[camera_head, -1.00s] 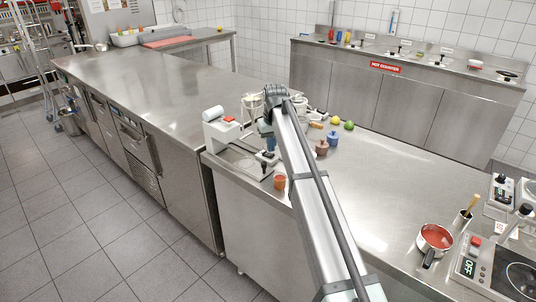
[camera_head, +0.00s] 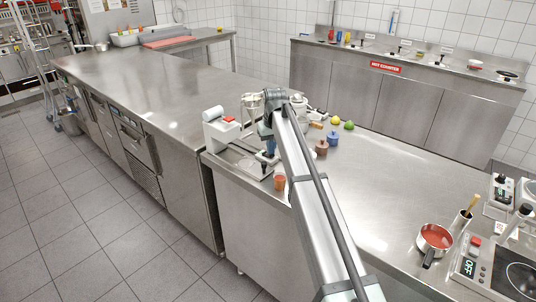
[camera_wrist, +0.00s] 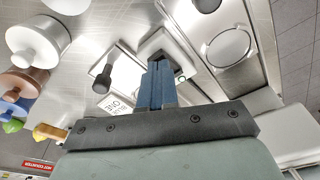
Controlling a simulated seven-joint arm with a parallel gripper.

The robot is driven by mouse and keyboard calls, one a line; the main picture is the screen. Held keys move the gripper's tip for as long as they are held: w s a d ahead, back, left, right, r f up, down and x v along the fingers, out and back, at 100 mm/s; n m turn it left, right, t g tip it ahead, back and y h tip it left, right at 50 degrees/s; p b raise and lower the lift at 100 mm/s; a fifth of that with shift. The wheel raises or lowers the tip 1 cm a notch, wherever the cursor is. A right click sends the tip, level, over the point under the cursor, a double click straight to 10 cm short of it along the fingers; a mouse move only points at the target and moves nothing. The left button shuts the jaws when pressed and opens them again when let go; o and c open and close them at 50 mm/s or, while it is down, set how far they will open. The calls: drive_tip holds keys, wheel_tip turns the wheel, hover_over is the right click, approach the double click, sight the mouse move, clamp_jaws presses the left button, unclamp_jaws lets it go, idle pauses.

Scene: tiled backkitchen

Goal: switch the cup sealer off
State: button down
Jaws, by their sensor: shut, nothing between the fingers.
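The cup sealer appears to be the white machine (camera_head: 218,132) with a red part on top and a white roll, at the left end of the near counter in the head view. Its metal base holds a round ring, seen in the wrist view (camera_wrist: 228,48). My gripper (camera_head: 269,150) has blue fingers and points down over the right part of this area. In the wrist view the shut, empty fingers (camera_wrist: 160,68) are at a pale square plate, beside a black-knobbed lever (camera_wrist: 101,84). I cannot tell whether they touch it. The switch's state is not readable.
An orange cup (camera_head: 280,183) stands by the counter's front edge. A red-filled pan (camera_head: 434,240) is farther right. The middle of the counter is clear.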

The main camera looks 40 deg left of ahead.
drive_tip(key=shift+f, duration=0.3)
drive_tip(key=shift+r, duration=3.55)
drive_tip(key=shift+s, duration=0.1)
